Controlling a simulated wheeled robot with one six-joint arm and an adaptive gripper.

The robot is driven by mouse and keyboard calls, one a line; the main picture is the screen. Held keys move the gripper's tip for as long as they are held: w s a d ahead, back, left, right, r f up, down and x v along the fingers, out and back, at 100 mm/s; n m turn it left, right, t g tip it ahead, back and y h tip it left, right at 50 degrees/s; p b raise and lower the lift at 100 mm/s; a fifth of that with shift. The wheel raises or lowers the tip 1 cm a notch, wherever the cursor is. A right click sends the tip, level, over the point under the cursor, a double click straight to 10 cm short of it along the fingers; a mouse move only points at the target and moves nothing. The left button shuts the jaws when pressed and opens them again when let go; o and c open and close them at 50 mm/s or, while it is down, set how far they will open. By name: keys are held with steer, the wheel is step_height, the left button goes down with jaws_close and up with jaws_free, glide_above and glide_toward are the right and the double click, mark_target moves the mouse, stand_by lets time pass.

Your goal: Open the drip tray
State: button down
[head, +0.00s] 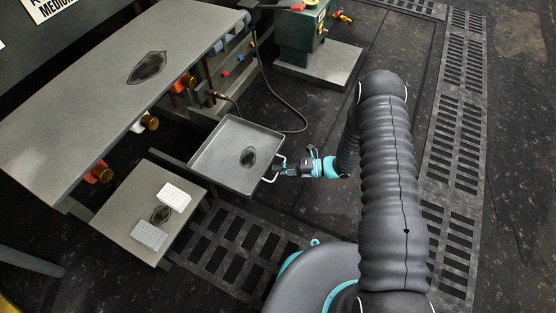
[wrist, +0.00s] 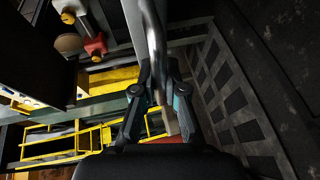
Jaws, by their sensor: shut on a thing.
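The drip tray (head: 225,140) is a shallow grey metal tray with a dark stain on its floor. It sticks out from beneath the long grey machine top in the head view. Its bar handle (head: 275,168) is on the side facing my arm. My gripper (head: 281,170) is at this handle and shut on it. In the wrist view the gripper (wrist: 158,100) has its two fingers on either side of a grey metal piece, which runs up the picture. The exact finger contact is dark and hard to make out.
A green machine (head: 298,40) on a grey plinth stands behind, with a black hose (head: 268,85) running down near the tray. Slotted floor grating (head: 235,250) lies in front. Dark floor right of the tray is clear.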

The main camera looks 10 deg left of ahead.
steer(key=shift+s+d, duration=0.15)
steer(key=shift+d, duration=0.35)
steer(key=c, duration=1.2)
jaws_free()
steer(key=v, duration=1.2)
